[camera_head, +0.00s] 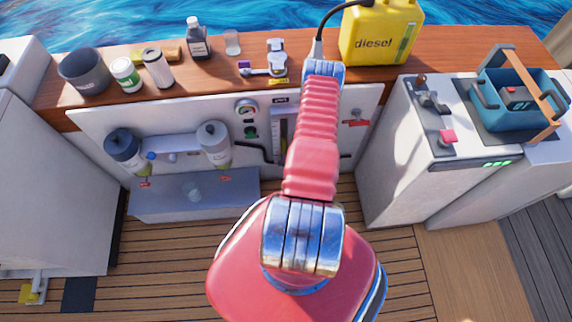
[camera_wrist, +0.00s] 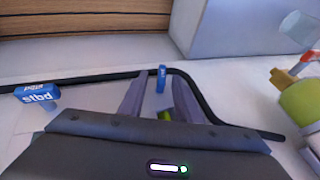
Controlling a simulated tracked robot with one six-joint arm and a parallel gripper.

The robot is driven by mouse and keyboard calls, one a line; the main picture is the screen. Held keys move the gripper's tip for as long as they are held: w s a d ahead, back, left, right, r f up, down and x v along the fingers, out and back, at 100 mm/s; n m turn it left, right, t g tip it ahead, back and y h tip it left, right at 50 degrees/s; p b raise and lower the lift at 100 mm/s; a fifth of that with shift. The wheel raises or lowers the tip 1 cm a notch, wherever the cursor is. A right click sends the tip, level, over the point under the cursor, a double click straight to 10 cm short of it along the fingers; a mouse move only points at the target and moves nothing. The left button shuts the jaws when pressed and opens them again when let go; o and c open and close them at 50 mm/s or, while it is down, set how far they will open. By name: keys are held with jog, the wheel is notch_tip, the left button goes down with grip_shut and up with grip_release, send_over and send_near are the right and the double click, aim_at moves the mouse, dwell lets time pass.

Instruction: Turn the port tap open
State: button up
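In the wrist view my gripper (camera_wrist: 160,92) is open, with its two grey fingers pointing toward the panel. A small blue tap handle (camera_wrist: 161,78) shows between the fingertips, seen narrow, with a gap visible on each side. It looks like the port tap, but its lettering is too small to read. A second blue handle marked "stbd" (camera_wrist: 38,95) is left of the fingers. A black hose (camera_wrist: 95,77) runs behind the blue handles. In the head view my red arm hides my gripper and both blue handles.
In the wrist view a yellow-green filter bowl (camera_wrist: 300,102) is close at the right. In the head view two filters (camera_head: 213,143) (camera_head: 122,146) hang on the white panel. A yellow diesel can (camera_head: 375,30) stands on the wooden top. A red-handled valve (camera_head: 356,121) is right of my arm.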

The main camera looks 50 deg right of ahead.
jog(key=shift+c, duration=0.4)
grip_shut()
jog(key=shift+w+a+r+n+g+h, duration=0.1)
jog(key=shift+w+n+g+h, duration=0.1)
jog(key=shift+g+h, duration=0.55)
jog(key=shift+w+r+n+g+h, duration=0.1)
jog(key=shift+n+g+h, duration=0.1)
jog(key=shift+g+h, duration=0.5)
dwell(0.4)
jog(key=shift+o, duration=0.4)
grip_release()
jog(key=shift+a+f, duration=0.1)
